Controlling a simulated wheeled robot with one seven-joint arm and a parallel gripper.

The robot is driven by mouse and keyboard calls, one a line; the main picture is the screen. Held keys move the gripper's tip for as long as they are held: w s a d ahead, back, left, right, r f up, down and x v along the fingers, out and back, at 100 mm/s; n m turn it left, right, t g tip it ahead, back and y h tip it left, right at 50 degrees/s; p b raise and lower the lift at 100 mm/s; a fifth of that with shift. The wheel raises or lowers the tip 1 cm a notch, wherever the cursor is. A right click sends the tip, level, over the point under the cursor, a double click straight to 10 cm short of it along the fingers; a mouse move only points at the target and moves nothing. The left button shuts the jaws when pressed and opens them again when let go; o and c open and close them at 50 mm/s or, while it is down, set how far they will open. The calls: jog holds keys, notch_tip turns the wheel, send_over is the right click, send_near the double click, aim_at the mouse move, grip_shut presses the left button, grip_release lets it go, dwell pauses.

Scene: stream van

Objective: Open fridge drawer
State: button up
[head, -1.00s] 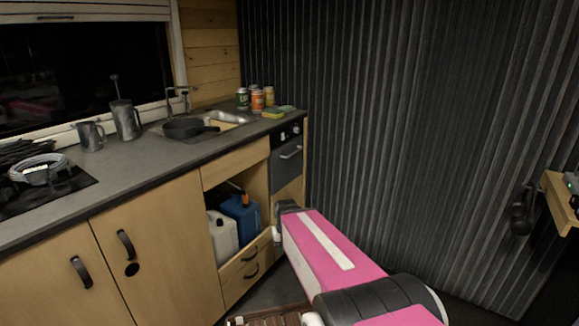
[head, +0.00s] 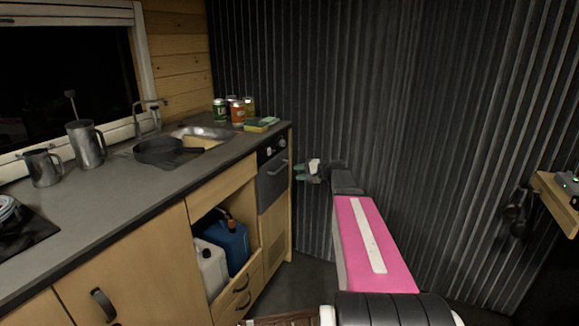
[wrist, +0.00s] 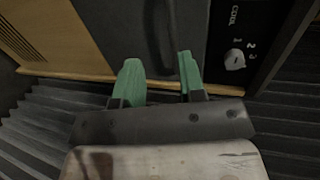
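The fridge drawer (head: 272,183) is a dark grey front set in the end of the wooden counter, below a black panel with a knob. It looks closed. Its handle (head: 277,168) is a bar across the front; in the wrist view the handle (wrist: 160,35) appears as a dark vertical bar just beyond my fingertips. My gripper (head: 304,172) is in front of the drawer, to its right in the head view. In the wrist view my gripper's green fingers (wrist: 158,75) are apart with nothing between them, roughly lined up with the handle.
A control knob (wrist: 235,60) sits beside the drawer front in the wrist view. The countertop (head: 110,195) holds a pan (head: 165,151), cans and metal jugs. Jerrycans (head: 228,243) stand in the open cabinet. A corrugated dark wall (head: 400,100) rises behind my arm.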

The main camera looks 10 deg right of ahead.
aim_at(283, 167)
jog(key=shift+m+t, duration=0.3)
jog(key=shift+t, duration=0.2)
jog(key=x, duration=0.3)
jog(key=w+r+x, duration=0.1)
jog(key=x, duration=0.2)
jog(key=d+x, duration=0.1)
jog(key=x, duration=0.3)
jog(key=shift+w+r, duration=0.15)
jog(key=shift+w, duration=0.15)
grip_shut()
